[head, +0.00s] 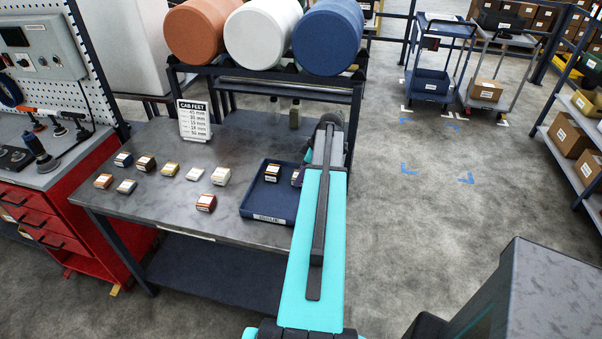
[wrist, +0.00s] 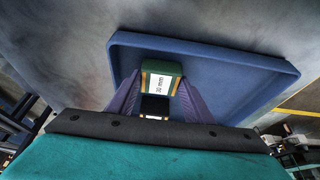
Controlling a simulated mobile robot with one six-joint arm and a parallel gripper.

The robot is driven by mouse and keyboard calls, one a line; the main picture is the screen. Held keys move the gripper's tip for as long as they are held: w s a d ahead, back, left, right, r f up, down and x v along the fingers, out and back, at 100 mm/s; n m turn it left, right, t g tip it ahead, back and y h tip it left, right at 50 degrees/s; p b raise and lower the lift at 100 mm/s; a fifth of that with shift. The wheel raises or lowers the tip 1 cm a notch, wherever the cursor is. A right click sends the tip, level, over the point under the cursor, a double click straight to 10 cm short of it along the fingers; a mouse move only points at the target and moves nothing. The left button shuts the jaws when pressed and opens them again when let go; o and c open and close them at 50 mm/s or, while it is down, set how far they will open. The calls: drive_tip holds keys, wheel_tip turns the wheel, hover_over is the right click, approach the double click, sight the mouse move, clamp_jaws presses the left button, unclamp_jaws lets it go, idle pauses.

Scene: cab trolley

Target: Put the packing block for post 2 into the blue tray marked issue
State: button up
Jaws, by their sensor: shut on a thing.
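My gripper (wrist: 161,80) is shut on a green block (wrist: 162,83) whose white label reads 30 mm. In the wrist view the block is between the purple fingertips, above the floor of the blue tray (wrist: 235,57). I cannot tell if it touches the floor. In the head view the blue tray marked issue (head: 267,218) is at the table's front right. My arm hides most of my gripper and the green block there. A dark block with a white label (head: 272,174) sits in the tray. A dark labelled shape (wrist: 155,106) also shows between my fingers.
Several other labelled blocks (head: 205,203) stand on the grey table (head: 150,195) left of the tray. A white CAB FEET sign (head: 194,120) listing sizes in mm stands behind them. Large rolls (head: 262,33) sit on a rack at the table's back. Two trolleys (head: 431,82) stand farther right.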

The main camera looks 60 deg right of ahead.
drive_tip(key=shift+f, duration=0.2)
drive_tip(key=o, duration=1.1)
drive_tip(key=shift+r, duration=0.2)
drive_tip(key=shift+b+v, duration=2.1)
drive_tip(key=shift+v, duration=3.85)
drive_tip(key=shift+r, duration=0.2)
